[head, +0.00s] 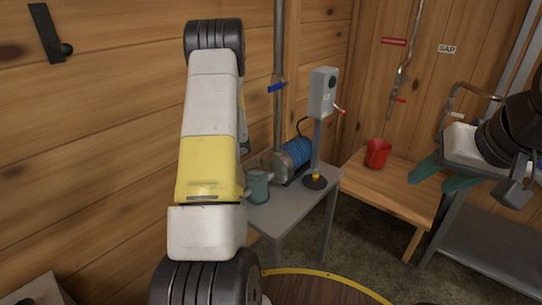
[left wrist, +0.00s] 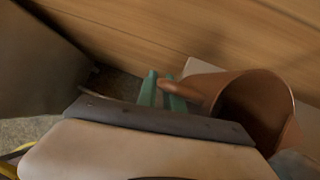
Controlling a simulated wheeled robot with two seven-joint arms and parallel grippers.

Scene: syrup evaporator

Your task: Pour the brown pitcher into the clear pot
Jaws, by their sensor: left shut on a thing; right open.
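The brown pitcher (left wrist: 222,88) shows in the left wrist view with its wide mouth facing the camera. My left gripper (left wrist: 161,90) is shut on the pitcher's handle, with its green fingers beside the body. In the head view my raised left forearm hides this gripper and the pitcher. A grey-green, see-through-looking vessel (head: 258,187) stands upright on the grey table, just right of my left arm; it may be the clear pot. I cannot see what is inside it or the pitcher. My right gripper (head: 442,176) is open and empty at the right, well away from the vessel.
A red bucket (head: 377,153) sits on a wooden bench (head: 395,192). The wooden wall (head: 110,130) is close on the left. A yellow-edged round top lies at the bottom.

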